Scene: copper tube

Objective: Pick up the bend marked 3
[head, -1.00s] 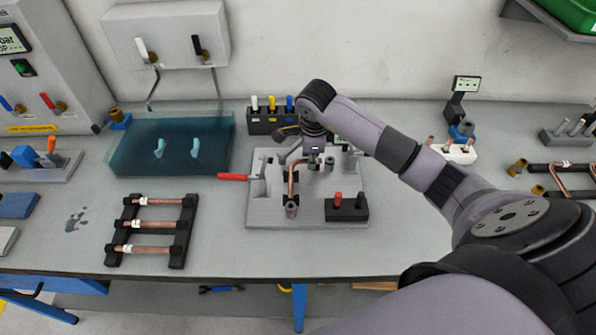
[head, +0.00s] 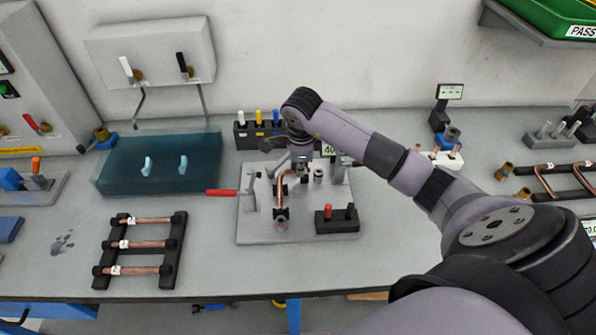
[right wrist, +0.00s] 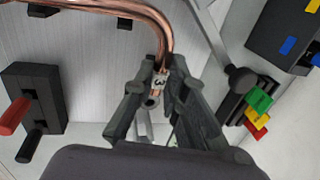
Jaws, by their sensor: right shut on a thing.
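The bend marked 3 is a copper tube (head: 279,190) on the grey bending plate (head: 262,235) in the head view. In the right wrist view the bend (right wrist: 165,38) curves down from the upper left, and its white tag with a 3 sits between my fingers. My right gripper (right wrist: 162,78) is shut on the bend at the tagged end. In the head view this gripper (head: 301,166) points down over the back of the plate and is partly hidden by its wrist. I cannot tell whether the tube is clear of the plate. My left gripper is not in view.
A red-handled lever (head: 221,192) sticks out left of the plate. A black block with red and black pegs (head: 337,222) stands at its front right. Bent tubes (head: 560,168) lie far right.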

